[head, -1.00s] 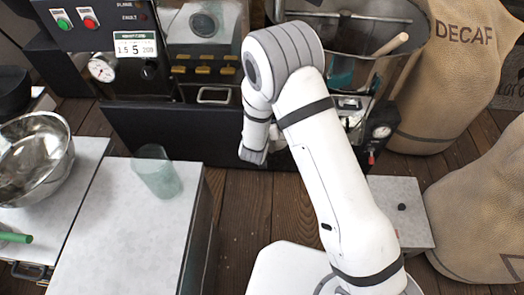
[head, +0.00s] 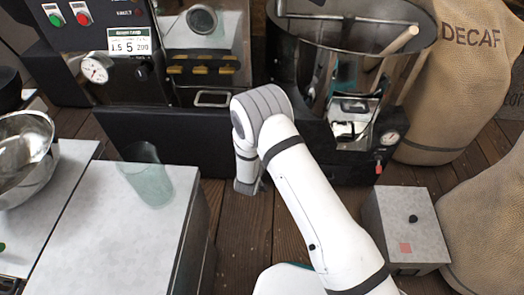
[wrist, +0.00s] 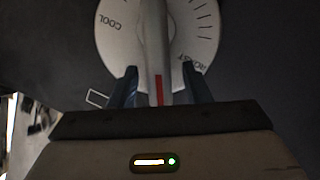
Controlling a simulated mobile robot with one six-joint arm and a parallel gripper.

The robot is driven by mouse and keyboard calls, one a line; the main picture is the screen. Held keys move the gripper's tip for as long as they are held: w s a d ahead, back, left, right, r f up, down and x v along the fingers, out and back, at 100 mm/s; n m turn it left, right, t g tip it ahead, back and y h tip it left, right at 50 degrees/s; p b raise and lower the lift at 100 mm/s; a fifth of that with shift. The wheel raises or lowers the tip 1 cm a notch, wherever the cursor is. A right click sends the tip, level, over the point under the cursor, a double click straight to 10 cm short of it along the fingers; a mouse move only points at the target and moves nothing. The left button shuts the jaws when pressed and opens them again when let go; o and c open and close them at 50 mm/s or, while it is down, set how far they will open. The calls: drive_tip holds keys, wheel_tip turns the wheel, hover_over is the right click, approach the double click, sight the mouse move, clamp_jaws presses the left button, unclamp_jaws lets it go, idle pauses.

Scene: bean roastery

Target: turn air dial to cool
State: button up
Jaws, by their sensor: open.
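The air dial (wrist: 107,45) fills the top of the wrist view, a pale disc on a dark panel. It carries the words COOL at upper left and ROAST at lower right, with tick marks at upper right. Its grey bar handle (wrist: 153,40) stands upright in the picture, and a red mark on the handle's lower end lies nearer ROAST. My gripper (wrist: 159,88) is open, with one dark finger on each side of the handle's lower end; gaps show on both sides. In the head view the dial and my fingertips are hidden.
The roaster's control panel (head: 125,72) and steel drum (head: 300,45) stand behind my arm. A glass beaker (head: 148,182) is on the left cabinet top, beside a metal bowl (head: 22,160). A grey box (head: 395,215) and a DECAF sack (head: 455,85) are at right.

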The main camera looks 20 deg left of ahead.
drive_tip(key=shift+w, duration=0.15)
drive_tip(key=shift+c, duration=0.5)
clamp_jaws()
